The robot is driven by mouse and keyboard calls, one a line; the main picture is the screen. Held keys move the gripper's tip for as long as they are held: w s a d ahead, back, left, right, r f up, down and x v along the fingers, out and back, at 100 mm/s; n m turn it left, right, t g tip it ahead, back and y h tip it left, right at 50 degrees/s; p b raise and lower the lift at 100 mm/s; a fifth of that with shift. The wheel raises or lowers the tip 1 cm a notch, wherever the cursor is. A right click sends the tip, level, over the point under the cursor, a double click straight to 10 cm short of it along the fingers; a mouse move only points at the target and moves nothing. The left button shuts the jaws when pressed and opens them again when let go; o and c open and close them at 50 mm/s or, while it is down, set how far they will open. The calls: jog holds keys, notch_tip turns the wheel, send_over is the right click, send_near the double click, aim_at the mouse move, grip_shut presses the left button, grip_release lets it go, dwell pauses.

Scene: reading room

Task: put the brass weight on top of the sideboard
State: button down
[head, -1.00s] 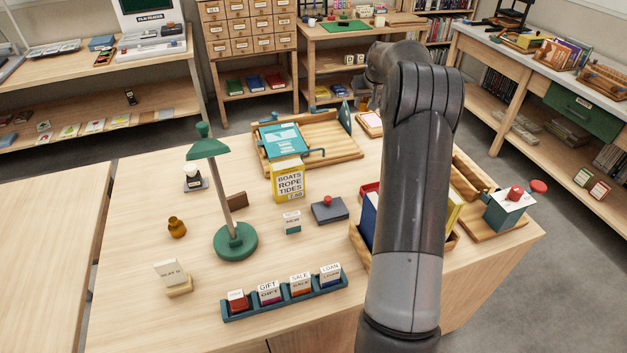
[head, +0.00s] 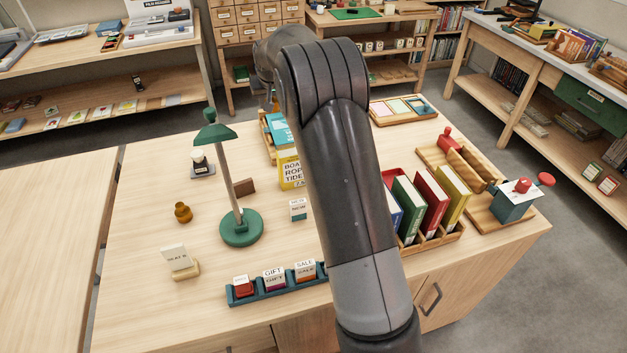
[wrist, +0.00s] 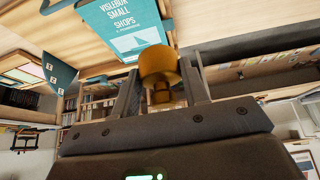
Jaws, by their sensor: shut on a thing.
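My gripper (wrist: 161,82) shows in the wrist view with its two fingers closed on the brass weight (wrist: 158,62), a rounded yellow-brown piece with a narrower knob. The weight is held clear, with a teal book nearby in the picture. In the head view my arm hides the gripper and the held weight. A similar small brass-brown piece (head: 183,212) stands on the wooden table, left of the green lamp. I cannot tell for sure which piece of furniture is the sideboard.
The wooden table (head: 135,270) holds a green lamp (head: 240,226), a teal card rack (head: 285,292), a book rack (head: 448,238) and a stamp-like device (head: 512,205). A long bench (head: 470,45) stands at right, low shelves (head: 90,118) at back left. Floor shows between them.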

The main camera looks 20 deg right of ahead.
jog(key=s+a+n, duration=0.1)
jog(key=s+a, duration=0.3)
jog(key=a, duration=0.6)
jog(key=s+a+y, duration=0.1)
jog(key=s+a, duration=0.3)
jog(key=a, duration=0.7)
jog(key=s+a+n, duration=0.1)
jog(key=s+a, duration=0.3)
jog(key=a, duration=0.6)
notch_tip(320, 180, down, 7)
jog(key=shift+s+a, duration=0.3)
jog(key=shift+a+f, duration=0.1)
jog(key=shift+f, duration=0.05)
jog(key=a+f, duration=0.2)
jog(key=a, duration=0.1)
jog(key=a+f, duration=0.2)
jog(key=a, duration=0.2)
jog(key=a+f, duration=0.3)
jog(key=a, duration=0.1)
jog(key=shift+s+a, duration=0.2)
jog(key=shift+s, duration=0.05)
jog(key=shift+f, duration=1.95)
